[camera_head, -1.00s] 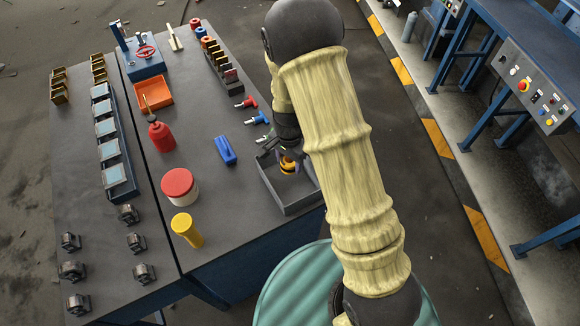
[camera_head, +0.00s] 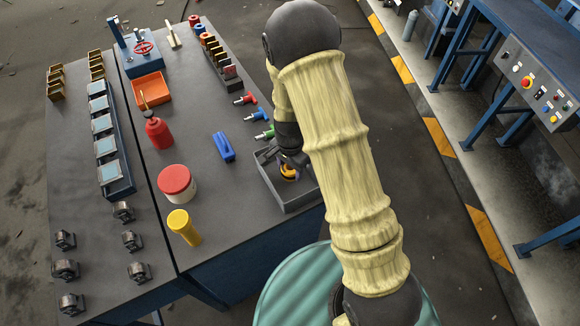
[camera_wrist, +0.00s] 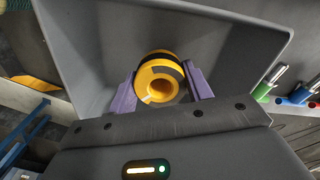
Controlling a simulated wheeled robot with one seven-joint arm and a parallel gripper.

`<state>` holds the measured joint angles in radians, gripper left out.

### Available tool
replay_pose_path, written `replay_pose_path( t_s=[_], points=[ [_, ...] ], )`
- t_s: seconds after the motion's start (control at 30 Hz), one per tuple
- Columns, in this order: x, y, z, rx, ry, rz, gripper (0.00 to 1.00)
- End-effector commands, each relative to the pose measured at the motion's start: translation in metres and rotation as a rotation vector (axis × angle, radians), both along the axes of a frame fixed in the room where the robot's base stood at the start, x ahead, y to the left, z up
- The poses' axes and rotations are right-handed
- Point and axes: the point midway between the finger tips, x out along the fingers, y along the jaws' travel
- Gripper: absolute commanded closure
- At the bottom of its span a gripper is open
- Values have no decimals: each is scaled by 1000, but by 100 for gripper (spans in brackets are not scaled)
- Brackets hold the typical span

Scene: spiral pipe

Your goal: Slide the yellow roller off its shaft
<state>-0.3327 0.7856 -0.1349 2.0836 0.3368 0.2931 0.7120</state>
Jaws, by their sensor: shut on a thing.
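The yellow roller (camera_wrist: 157,84), a thick ring with a dark band, sits between the two purple fingers of my gripper (camera_wrist: 160,88) in the wrist view. The fingers touch its sides, and its round bore faces the camera. In the head view the yellow roller (camera_head: 289,172) shows as a small yellow patch under my gripper (camera_head: 290,165), at the grey open bin (camera_head: 303,200). I cannot make out a shaft in the roller's bore. My arm hides part of the bin, and I cannot tell whether the roller touches the bin floor.
A teal drum (camera_head: 290,290) is in front.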

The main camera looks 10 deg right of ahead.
Motion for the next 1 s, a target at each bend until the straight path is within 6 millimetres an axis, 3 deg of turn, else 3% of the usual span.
replay_pose_path(
  t_s=[0.4,0.8,0.83,0.93,1.0],
  points=[
    [0,0,-33,0,-1,0,73],
    [0,0,-35,0,-1,0,73],
    [0,0,-35,0,-1,0,46],
    [0,0,-35,0,-1,0,27],
    [0,0,-35,0,-1,0,25]
  ],
)
